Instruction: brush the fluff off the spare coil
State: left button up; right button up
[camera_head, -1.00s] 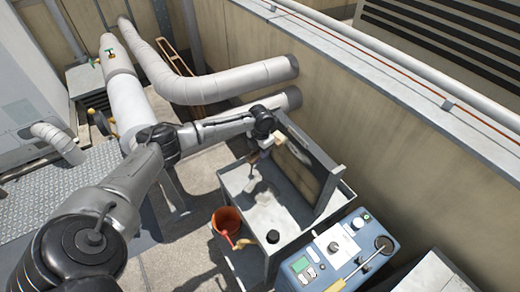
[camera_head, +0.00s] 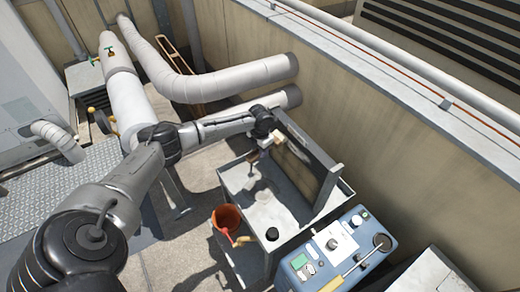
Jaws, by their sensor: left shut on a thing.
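The spare coil (camera_head: 318,178), a flat dark panel with a pale frame, stands upright along the back side of a grey cart (camera_head: 262,207). A pale patch (camera_head: 298,150), which looks like fluff, shows on the upper left part of its face. My left gripper (camera_head: 264,141) is at the coil's upper left end, above the cart. It is shut on a small tool, seemingly a brush (camera_head: 253,157), whose brown part hangs below the jaws. The jaws partly hide the tool, and I cannot tell whether it touches the coil. My right gripper is out of view.
A red bucket (camera_head: 227,217) hangs at the cart's front side, with a red and yellow handle (camera_head: 241,241) beside it. A black round object (camera_head: 272,234) sits on the cart's near corner. A blue instrument box (camera_head: 325,253) stands to the right. A parapet wall (camera_head: 400,165) runs behind.

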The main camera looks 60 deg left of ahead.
pick_arm(q)
jog(key=shift+r+p, duration=0.4)
jog(key=shift+r, duration=0.3)
jog(key=shift+f+b, duration=1.25)
jog(key=shift+f, duration=0.75)
jog(key=shift+r+p, duration=0.55)
jog(key=shift+r, duration=0.05)
jog(key=shift+r+p, duration=1.35)
jog(key=shift+r, duration=0.1)
jog(key=shift+f+b, duration=1.45)
jog(key=shift+f, duration=0.6)
jog(key=shift+r+p, duration=0.6)
jog(key=shift+r, duration=0.05)
jog(key=shift+r+p, duration=1.2)
jog(key=shift+r, duration=0.2)
